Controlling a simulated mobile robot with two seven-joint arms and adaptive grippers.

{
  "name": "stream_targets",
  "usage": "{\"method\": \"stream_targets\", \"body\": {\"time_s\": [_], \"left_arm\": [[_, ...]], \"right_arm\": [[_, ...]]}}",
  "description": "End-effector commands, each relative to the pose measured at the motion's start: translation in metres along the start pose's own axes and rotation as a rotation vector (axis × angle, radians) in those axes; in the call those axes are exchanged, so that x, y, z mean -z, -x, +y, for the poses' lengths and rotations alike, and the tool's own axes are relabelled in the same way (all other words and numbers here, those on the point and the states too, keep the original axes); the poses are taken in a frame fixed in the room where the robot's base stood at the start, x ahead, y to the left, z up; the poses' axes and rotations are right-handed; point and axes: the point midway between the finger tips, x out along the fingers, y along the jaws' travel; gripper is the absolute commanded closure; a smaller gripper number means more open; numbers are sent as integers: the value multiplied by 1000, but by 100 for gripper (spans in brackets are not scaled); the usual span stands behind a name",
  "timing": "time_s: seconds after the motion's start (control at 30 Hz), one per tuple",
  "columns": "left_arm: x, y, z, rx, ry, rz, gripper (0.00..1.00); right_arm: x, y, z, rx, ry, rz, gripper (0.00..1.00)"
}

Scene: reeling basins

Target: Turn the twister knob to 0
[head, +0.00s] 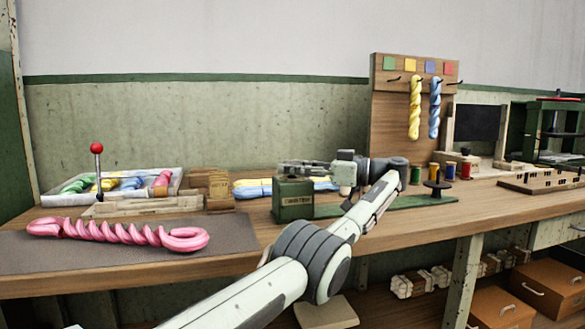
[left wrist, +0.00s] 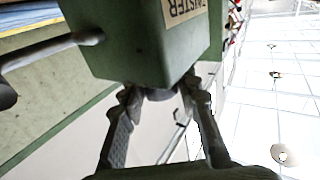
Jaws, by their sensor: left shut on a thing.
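The twister is a dark green box (head: 293,198) with a pale label on its front, standing near the middle of the bench. In the left wrist view the box (left wrist: 135,45) fills the upper middle, and its label reads TWISTER. My left gripper (head: 298,168) reaches in from the right over the box top. In the left wrist view the two fingers of my left gripper (left wrist: 160,93) close around the dark knob (left wrist: 160,95) at the box. The knob is mostly hidden between the fingers, and its setting cannot be read. My right gripper is not in view.
A pink twisted skein (head: 120,232) lies on a grey mat (head: 235,238) at front left. Behind it are a tray (head: 60,199) of coloured skeins and a red-balled lever (head: 97,148). A pegboard (head: 385,120) with hanging skeins stands behind my arm.

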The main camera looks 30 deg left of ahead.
Motion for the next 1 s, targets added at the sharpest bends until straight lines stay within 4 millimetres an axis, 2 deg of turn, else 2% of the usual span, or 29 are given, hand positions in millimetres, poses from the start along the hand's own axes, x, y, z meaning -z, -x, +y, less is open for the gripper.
{"method": "stream_targets", "body": {"time_s": [0.53,0.57,0.7,1.0], "left_arm": [[1,-1,0,8,3,0,99],[1,-1,0,8,3,1,66],[1,-1,0,8,2,0,49],[0,0,0,7,0,0,47]], "right_arm": [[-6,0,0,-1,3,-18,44],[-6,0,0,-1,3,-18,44],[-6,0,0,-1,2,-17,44],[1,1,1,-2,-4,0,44]]}}
